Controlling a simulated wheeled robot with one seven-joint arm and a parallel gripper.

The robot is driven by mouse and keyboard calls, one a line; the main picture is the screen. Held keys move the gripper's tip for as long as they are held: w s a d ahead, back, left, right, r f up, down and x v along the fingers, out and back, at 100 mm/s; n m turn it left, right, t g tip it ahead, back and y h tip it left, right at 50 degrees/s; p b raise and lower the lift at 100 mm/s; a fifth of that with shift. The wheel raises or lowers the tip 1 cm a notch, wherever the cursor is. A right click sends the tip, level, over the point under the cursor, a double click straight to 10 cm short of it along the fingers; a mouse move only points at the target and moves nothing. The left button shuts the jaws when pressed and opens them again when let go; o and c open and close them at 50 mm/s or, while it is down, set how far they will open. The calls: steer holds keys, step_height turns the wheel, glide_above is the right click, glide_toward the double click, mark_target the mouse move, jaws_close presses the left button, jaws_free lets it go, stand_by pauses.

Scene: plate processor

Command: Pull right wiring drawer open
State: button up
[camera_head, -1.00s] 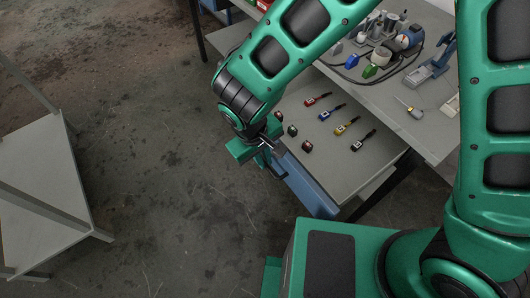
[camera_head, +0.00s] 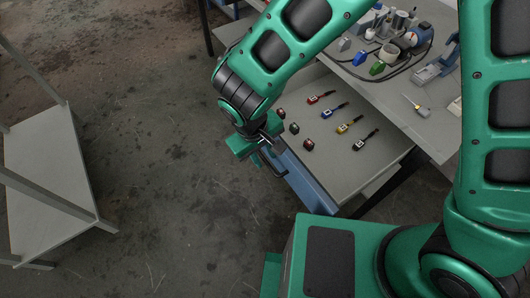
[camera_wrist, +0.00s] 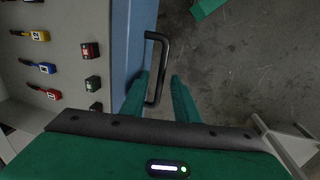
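The right wiring drawer (camera_head: 385,161) stands open below the table top, with a grey inside and a blue front (camera_head: 309,188). Its dark bar handle (camera_head: 273,166) is at the front; it also shows in the wrist view (camera_wrist: 158,66) against the blue front (camera_wrist: 128,60). My gripper (camera_head: 261,155) is at the handle, pointing down. In the wrist view its two green fingers (camera_wrist: 160,92) are apart, with the left one between the handle and the drawer front. The right finger is clear of the handle by a gap. I cannot tell whether the left finger touches the handle.
The table top (camera_head: 432,128) carries tools, cables and a screwdriver (camera_head: 416,105). A grey shelf unit (camera_head: 45,185) stands at the left. The floor between is clear.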

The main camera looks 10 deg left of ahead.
step_height(320, 180, up, 11)
steer(key=s+a, duration=0.1)
steer(key=shift+s+a+f, duration=0.15)
steer(key=shift+a+f, duration=0.05)
stand_by(0.6)
steer(key=w+d+r+m, duration=0.2)
steer(key=w+d+r, duration=0.1)
steer(key=d, duration=0.7)
steer(key=w+d+r+m+g, duration=0.1)
steer(key=w+d+r+m, duration=0.15)
steer(key=d, duration=0.65)
steer(key=w+d+r+m, duration=0.3)
steer(key=w+d, duration=0.1)
steer(key=d, duration=0.6)
steer(key=s+d+r+m+y, duration=0.1)
steer(key=s+d+m, duration=0.6)
steer(key=s+d, duration=0.9)
steer(key=d+r, duration=0.1)
steer(key=d, duration=0.3)
steer(key=shift+s+r+g+y, duration=0.3)
steer(key=shift+y, duration=0.1)
steer(key=shift+m, duration=0.25)
